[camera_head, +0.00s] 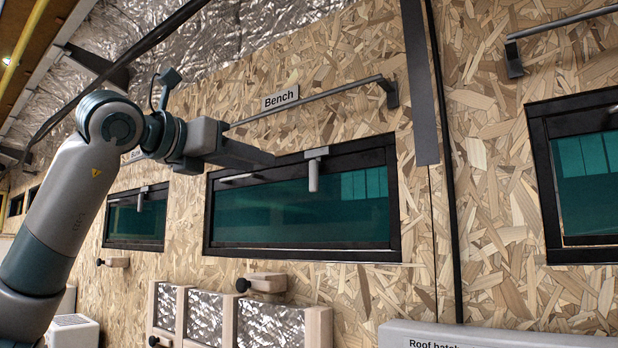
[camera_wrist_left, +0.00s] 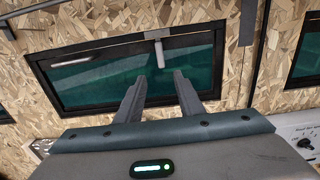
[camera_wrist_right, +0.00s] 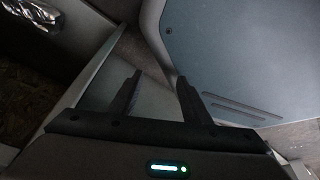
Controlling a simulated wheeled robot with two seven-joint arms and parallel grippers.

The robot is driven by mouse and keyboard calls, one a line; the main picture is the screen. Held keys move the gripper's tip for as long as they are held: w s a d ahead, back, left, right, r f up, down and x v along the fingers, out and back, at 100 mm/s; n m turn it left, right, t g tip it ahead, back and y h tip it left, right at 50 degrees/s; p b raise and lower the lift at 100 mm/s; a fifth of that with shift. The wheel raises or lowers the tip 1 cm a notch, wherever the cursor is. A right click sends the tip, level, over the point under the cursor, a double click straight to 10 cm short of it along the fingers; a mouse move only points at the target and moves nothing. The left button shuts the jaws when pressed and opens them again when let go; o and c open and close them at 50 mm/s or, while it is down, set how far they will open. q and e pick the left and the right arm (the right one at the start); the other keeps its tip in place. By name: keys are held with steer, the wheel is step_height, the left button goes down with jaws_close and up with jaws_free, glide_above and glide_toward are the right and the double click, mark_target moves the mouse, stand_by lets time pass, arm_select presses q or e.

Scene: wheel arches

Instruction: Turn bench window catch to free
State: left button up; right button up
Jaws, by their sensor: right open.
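The bench window (camera_head: 300,207) is a dark-framed green pane in the wall under the "Bench" sign (camera_head: 281,98). Its catch (camera_head: 314,172) is a small grey handle at the top middle of the frame, hanging straight down. In the left wrist view the catch (camera_wrist_left: 160,52) shows just beyond the fingertips. My left gripper (camera_head: 268,158) is in front of the window's top edge, left of the catch and apart from it. In the left wrist view its fingers (camera_wrist_left: 160,75) are spread with nothing between them. My right gripper (camera_wrist_right: 160,78) is open and empty, away from the window.
A grey rail (camera_head: 310,98) runs above the window. A dark vertical strip (camera_head: 419,80) stands to its right. Other windows (camera_head: 138,217) (camera_head: 587,180) lie on both sides. A wooden knob block (camera_head: 262,283) and foil-faced panels (camera_head: 270,325) are below.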

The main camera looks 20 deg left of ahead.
arm_select(q)
steer(key=w, duration=0.1)
steer(key=p, duration=0.4)
glide_toward(311, 177)
steer(key=p+x, duration=0.3)
steer(key=x, duration=0.4)
steer(key=shift+r, duration=0.1)
steer(key=shift+p+x, duration=0.35)
steer(key=shift+x, duration=0.65)
arm_select(e)
steer(key=s+d+r+g, duration=0.1)
steer(key=s+r, duration=0.1)
steer(key=s, duration=0.2)
steer(key=s+d+r+g, duration=0.1)
steer(key=s+d+r, duration=0.1)
steer(key=s, duration=0.3)
steer(key=shift+s+d+r+g+h, duration=0.25)
steer(key=shift+d+r+g+h, duration=0.05)
steer(key=shift+r+h, duration=0.15)
arm_select(q)
steer(key=shift+s, duration=0.1)
steer(key=shift+c, duration=0.6)
jaws_close()
